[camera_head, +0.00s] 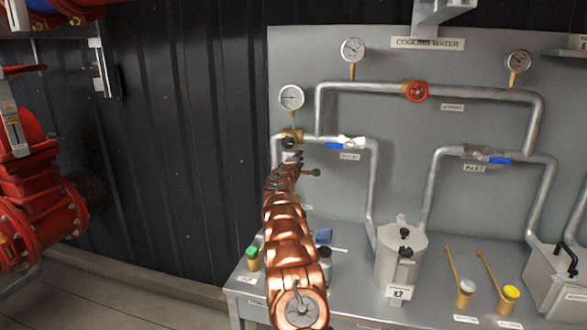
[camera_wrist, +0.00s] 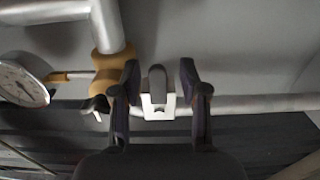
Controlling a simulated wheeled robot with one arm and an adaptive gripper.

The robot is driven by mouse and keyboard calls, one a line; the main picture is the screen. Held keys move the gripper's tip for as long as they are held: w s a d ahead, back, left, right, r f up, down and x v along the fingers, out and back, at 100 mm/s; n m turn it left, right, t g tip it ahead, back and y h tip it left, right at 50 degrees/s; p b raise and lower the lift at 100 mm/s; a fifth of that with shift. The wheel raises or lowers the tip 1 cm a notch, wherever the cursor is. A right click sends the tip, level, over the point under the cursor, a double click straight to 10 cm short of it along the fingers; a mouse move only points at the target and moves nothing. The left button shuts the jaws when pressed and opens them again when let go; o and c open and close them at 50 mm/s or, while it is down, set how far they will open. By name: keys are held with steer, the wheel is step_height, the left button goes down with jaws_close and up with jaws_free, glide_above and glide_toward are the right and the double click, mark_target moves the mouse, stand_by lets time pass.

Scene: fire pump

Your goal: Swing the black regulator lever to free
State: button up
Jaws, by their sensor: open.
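A brass regulator fitting (camera_head: 292,135) sits on the pipe below the left gauge, with a black part (camera_head: 288,143) on its front that looks like the lever. The fitting (camera_wrist: 107,70) is left of the fingers in the wrist view, with a dark curved part (camera_wrist: 97,104) beside it. My gripper (camera_wrist: 159,85) is open. A dark rounded piece (camera_wrist: 157,78) in a white bracket (camera_wrist: 158,107) shows between its fingers; I cannot tell whether this is the lever or whether the fingers touch it. In the head view my copper-coloured arm hides most of the gripper.
The left gauge (camera_head: 291,97) is just above the fitting. A blue-handled valve (camera_head: 343,143) is close on the right. A grey canister (camera_head: 401,255) and small bottles stand on the bench below.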

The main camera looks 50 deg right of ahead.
steer(key=v, duration=1.1)
steer(key=shift+s+a, duration=0.15)
steer(key=shift+a, duration=0.05)
stand_by(0.4)
steer(key=shift+r, duration=0.15)
steer(key=shift+r, duration=0.1)
stand_by(0.4)
